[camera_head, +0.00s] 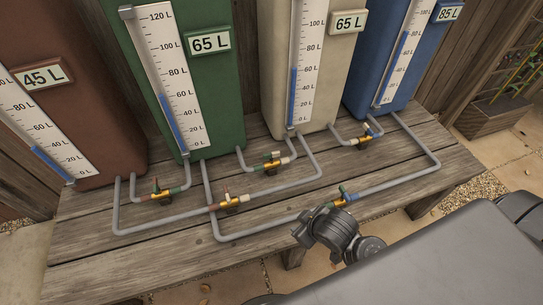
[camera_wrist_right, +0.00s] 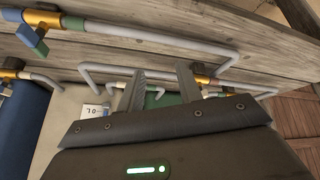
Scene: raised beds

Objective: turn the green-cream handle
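My left gripper is not in view.
Similar valves sit close by: red-green (camera_head: 160,193), red-cream (camera_head: 233,203), cream-blue (camera_head: 364,139) and green-blue (camera_head: 343,197). Grey pipes (camera_head: 275,232) run low over the wooden bench (camera_head: 90,255). The brown tank (camera_head: 95,125) and blue tank (camera_head: 408,45) stand at the ends.

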